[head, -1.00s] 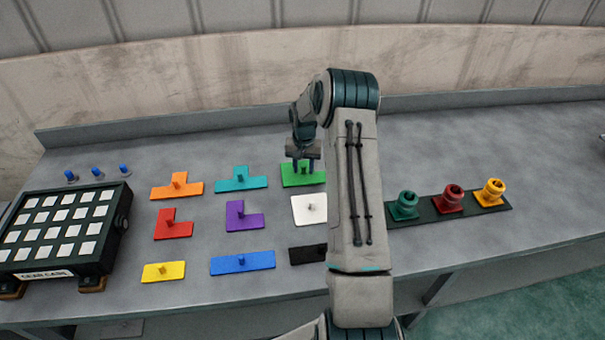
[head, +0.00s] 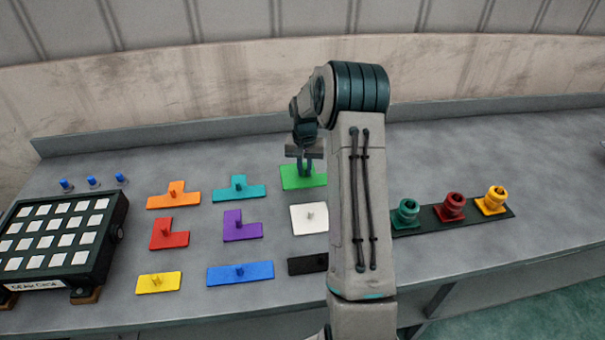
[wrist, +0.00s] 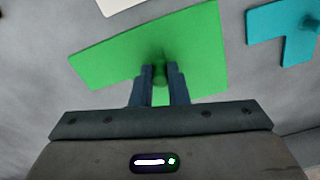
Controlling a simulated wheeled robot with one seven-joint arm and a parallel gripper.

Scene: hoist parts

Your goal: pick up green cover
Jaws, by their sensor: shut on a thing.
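The green cover (head: 290,180) is a flat green plate with a small upright peg, at the back of the row of coloured covers in the head view. My gripper (head: 305,172) is directly above it. In the wrist view the two dark fingers of my gripper (wrist: 160,75) are shut on the peg of the green cover (wrist: 200,45). The cover's right part in the head view is hidden behind my arm. I cannot tell whether the plate still touches the bench.
A white cover (head: 308,216) lies in front and a teal cover (head: 240,190) to the left. Several other coloured covers lie around. The gear case (head: 60,240) stands at far left. A dark strip (head: 428,219) with three coloured fittings lies at right.

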